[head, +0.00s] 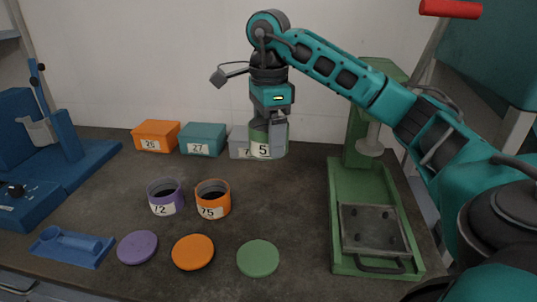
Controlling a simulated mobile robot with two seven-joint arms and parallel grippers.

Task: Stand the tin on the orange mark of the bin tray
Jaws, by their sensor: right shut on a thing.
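My right gripper (279,117) is shut on a grey cylindrical tin (267,146) with a green band and a white label reading 5. It hangs upright above the back of the bench, in front of a grey box. An orange disc (193,252) lies flat at the front of the bench, between a purple disc (138,247) and a green disc (258,258). I cannot make out which surface is the bin tray. My left gripper is not in view.
Open purple (165,204) and orange (212,212) ring-shaped containers stand mid-bench. Orange (156,129), teal (202,134) and grey (239,152) boxes line the back. A green machine (346,225) stands right, a blue one (65,150) left. A blue tray (62,261) lies front left.

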